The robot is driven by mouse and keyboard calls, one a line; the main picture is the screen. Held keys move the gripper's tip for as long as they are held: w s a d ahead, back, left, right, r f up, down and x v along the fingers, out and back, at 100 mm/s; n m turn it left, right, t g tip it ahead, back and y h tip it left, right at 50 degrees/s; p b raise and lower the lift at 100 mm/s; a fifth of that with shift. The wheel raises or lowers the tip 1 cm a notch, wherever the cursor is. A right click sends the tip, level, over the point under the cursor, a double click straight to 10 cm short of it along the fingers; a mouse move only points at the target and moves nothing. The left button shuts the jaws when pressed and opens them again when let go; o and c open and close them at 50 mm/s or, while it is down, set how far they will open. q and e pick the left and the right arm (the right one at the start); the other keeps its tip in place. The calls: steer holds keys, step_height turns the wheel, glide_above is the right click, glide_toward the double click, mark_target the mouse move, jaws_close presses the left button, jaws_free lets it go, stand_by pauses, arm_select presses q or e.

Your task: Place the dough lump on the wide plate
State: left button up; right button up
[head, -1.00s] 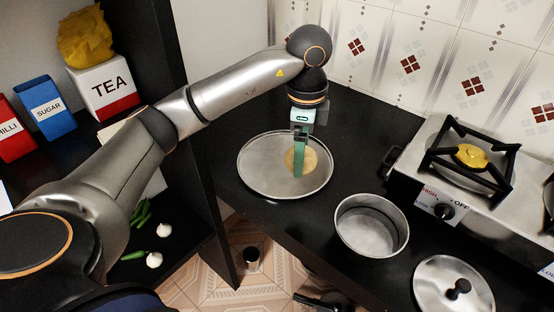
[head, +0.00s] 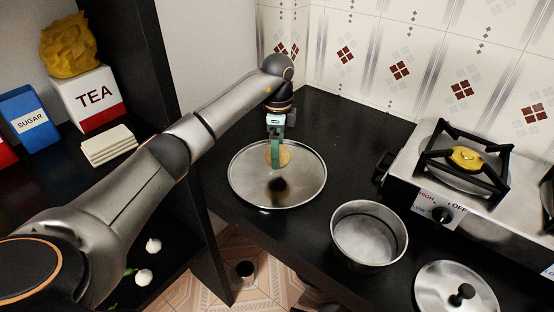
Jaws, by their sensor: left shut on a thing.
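The dough lump (head: 285,157) is a tan, rounded piece held in my left gripper (head: 276,161). The gripper is shut on it, and its green finger hides part of the lump. The wide plate (head: 246,187) is a large round metal plate lying on the black counter. In the head view the lump appears over the back half of the plate. A dark patch on the plate below suggests a gap, but its height is hard to judge. My right gripper is out of view.
A metal pot (head: 369,235) stands on the counter right of the plate. A lid (head: 440,295) lies at the front right. The stove (head: 418,176) stands at the right. A shelf with a TEA box (head: 88,98) and a SUGAR box (head: 30,118) is at left. The back counter is clear.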

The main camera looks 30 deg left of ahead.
arm_select(q)
steer(key=shift+w+a+f, duration=0.2)
steer(key=shift+f, duration=1.7)
steer(key=shift+f, duration=0.15)
steer(key=o, duration=1.3)
steer(key=shift+c, duration=0.2)
step_height(320, 180, up, 12)
steer(key=shift+r, duration=0.2)
